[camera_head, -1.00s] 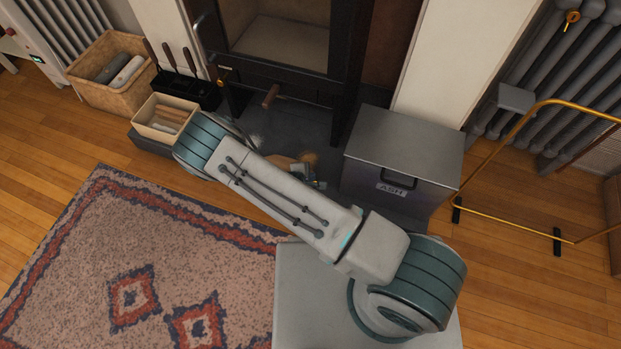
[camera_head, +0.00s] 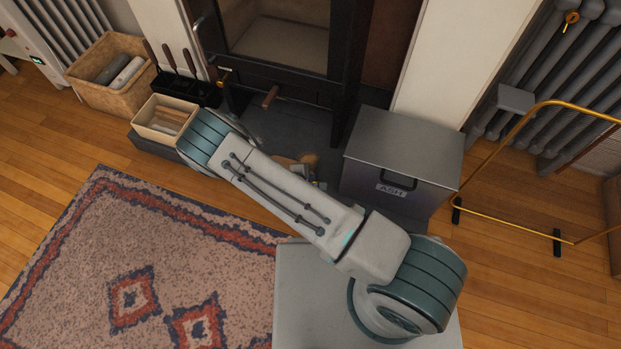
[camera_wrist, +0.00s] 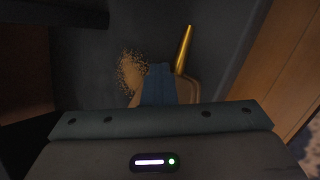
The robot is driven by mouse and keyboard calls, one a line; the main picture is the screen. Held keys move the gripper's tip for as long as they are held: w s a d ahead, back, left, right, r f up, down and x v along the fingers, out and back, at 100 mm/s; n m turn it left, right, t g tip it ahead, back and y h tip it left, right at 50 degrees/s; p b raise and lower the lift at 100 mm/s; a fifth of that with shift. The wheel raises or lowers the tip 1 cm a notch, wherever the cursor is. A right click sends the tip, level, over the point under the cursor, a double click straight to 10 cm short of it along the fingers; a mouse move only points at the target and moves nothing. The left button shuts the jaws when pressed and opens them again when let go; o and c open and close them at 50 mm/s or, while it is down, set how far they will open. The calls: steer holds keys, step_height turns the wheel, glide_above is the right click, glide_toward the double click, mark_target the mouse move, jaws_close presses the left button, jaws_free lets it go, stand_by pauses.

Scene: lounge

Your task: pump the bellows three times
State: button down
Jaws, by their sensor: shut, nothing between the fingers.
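The bellows (camera_wrist: 194,90) lie on the dark hearth, seen from above in the wrist view. Their brass nozzle (camera_wrist: 185,50) points up the picture, and a bit of tan body shows beside my gripper. Most of the body is hidden under my gripper. My gripper (camera_wrist: 160,70) is shut, its blue fingers together with nothing between them, just left of the nozzle. I cannot tell whether it touches the bellows. In the head view my arm hides the gripper, and only a scrap of tan (camera_head: 285,161) shows past the arm.
A speckled tan patch (camera_wrist: 132,70) lies left of the fingers. The stove (camera_head: 280,45) stands behind, the ash box (camera_head: 403,140) right of the hearth. A kindling box (camera_head: 165,118), tool stand (camera_head: 190,88) and log basket (camera_head: 110,75) are left. The rug (camera_head: 150,250) is in front.

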steer(key=shift+s+r+p, duration=0.15)
steer(key=shift+r+p, duration=0.15)
steer(key=shift+r, duration=0.1)
steer(key=shift+d+r, duration=0.1)
steer(key=r+p, duration=0.2)
steer(key=r, duration=0.1)
steer(key=d+r+p, duration=0.1)
steer(key=p, duration=0.1)
steer(key=shift+s+r, duration=0.15)
steer(key=shift+r, duration=0.25)
stand_by(2.2)
